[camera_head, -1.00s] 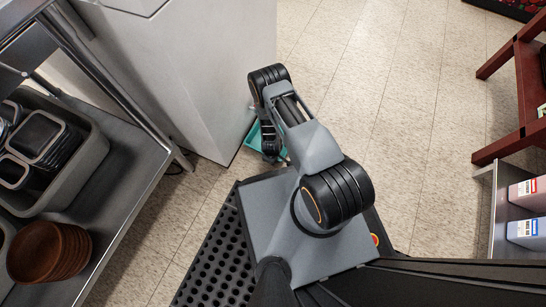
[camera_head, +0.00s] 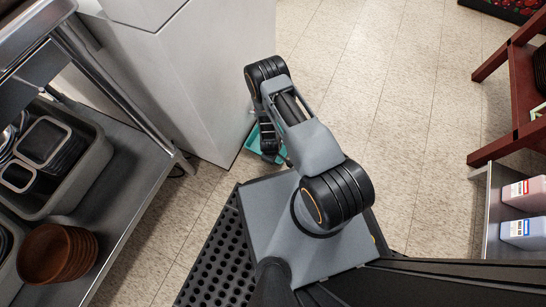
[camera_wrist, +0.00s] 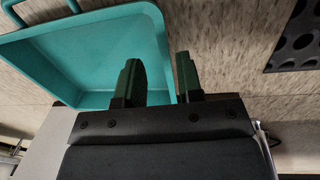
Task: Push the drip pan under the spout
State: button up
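The drip pan is a shallow teal tray with raised walls and a loop handle. In the wrist view the drip pan (camera_wrist: 85,55) fills the upper left. In the head view only a corner of the drip pan (camera_head: 251,142) shows on the floor beside the white cabinet, partly hidden by my arm. My gripper (camera_wrist: 158,60) has two dark green fingers, apart with a gap between them. One finger overlaps the pan's inside in the picture and the other is just beyond its right wall. I cannot tell whether they touch it. No spout can be made out.
The white cabinet (camera_head: 190,75) stands left of my arm. A steel shelf (camera_head: 130,205) with a grey bin (camera_head: 85,175) and brown bowls (camera_head: 58,253) is at left. A black perforated mat (camera_head: 215,262) lies near my base. A red wooden stand (camera_head: 500,150) is at right. Floor ahead is clear.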

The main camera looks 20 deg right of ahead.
notch_tip(320, 180, up, 8)
jog(key=p, duration=0.3)
jog(key=shift+s+a, duration=0.3)
